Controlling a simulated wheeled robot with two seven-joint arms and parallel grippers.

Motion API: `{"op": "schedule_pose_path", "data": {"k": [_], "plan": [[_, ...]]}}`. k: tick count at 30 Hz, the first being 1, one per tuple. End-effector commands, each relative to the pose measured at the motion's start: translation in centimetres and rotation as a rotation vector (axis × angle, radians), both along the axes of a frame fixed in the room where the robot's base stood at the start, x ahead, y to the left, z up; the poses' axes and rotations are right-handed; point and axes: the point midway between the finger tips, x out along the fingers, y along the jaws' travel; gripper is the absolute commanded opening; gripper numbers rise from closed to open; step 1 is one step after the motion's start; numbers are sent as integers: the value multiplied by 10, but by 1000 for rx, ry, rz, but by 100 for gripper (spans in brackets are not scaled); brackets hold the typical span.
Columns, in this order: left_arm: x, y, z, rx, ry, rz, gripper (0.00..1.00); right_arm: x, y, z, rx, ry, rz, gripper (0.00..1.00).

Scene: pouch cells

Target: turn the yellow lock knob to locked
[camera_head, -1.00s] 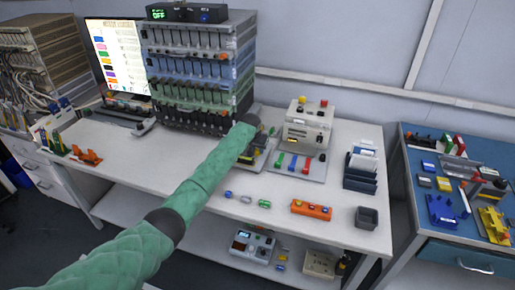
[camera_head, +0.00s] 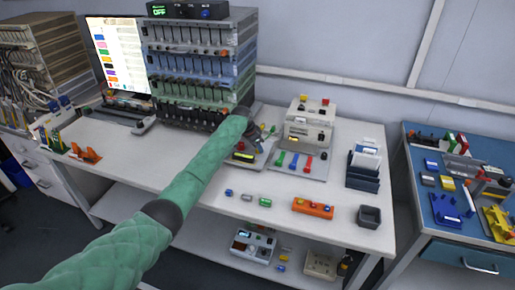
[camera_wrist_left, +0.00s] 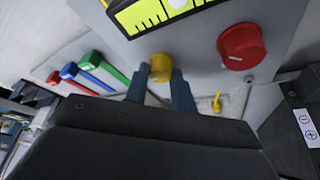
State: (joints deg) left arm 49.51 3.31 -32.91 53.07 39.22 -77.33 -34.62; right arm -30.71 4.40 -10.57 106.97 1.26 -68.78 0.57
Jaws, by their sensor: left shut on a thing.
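The yellow lock knob (camera_wrist_left: 161,66) shows in the left wrist view, below a panel with a yellow-green scale (camera_wrist_left: 150,12). My left gripper (camera_wrist_left: 160,74) has one dark finger on each side of the knob and is shut on it. In the head view my left gripper (camera_head: 262,133) is at the bench tester, left of the coloured levers; the knob cannot be made out there. Which way the knob points cannot be told. My right gripper is not in view.
A red knob (camera_wrist_left: 241,46) sits to the right of the yellow one. Green (camera_wrist_left: 113,69), blue (camera_wrist_left: 84,74) and red (camera_wrist_left: 55,77) levers lie to the left. On the bench stand an orange block (camera_head: 312,208) and a grey bin (camera_head: 369,216).

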Motion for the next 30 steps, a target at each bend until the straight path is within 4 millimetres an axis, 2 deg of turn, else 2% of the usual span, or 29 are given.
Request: {"op": "schedule_pose_path", "data": {"k": [13, 14, 17, 26, 30], "plan": [[0, 1, 1, 1, -1, -9, 2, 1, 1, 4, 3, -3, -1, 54], [1, 0, 1, 1, -1, -9, 27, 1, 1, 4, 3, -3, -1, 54], [0, 0, 1, 0, -1, -9, 47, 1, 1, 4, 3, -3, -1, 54], [0, 1, 1, 0, -1, -9, 47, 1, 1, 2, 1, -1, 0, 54], [-1, 4, 9, 1, -3, -10, 47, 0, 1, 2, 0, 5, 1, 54]]}}
